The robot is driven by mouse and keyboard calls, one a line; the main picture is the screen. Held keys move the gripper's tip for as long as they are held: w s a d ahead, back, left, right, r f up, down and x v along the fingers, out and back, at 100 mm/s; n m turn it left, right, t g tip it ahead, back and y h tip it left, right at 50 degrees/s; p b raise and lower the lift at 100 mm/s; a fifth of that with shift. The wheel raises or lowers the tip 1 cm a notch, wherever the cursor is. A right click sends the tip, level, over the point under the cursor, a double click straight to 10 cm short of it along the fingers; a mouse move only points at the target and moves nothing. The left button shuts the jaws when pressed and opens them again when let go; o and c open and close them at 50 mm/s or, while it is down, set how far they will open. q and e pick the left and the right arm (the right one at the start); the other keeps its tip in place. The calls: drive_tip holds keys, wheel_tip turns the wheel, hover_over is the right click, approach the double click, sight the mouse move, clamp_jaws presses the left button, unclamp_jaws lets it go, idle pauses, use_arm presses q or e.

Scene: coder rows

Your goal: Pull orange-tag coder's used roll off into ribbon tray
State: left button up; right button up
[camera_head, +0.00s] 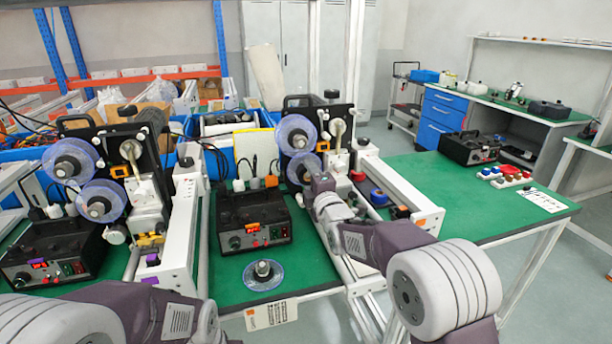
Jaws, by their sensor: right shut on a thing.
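The right-hand coder (338,118) is a black plate with a clear-blue upper reel (296,134) and a lower reel (293,170), partly hidden by my right arm. A small orange square (323,146) shows on its face. My right gripper (309,174) is at the lower reel and shut on it; the fingertips are largely hidden. The left-hand coder (95,140) carries two similar reels, also with an orange square. My left arm crosses the bottom left, its gripper out of view. I cannot tell which container is the ribbon tray.
A black control box (253,222) with an orange label stands between the coders. A loose clear reel (263,275) lies flat on the green bench in front of it. Blue bins (212,125) stand behind.

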drive_tip(key=shift+b+v, duration=1.25)
drive_tip(key=shift+v, duration=1)
drive_tip(key=shift+f, duration=0.1)
drive_tip(key=b+v, duration=0.1)
drive_tip(key=v, duration=0.2)
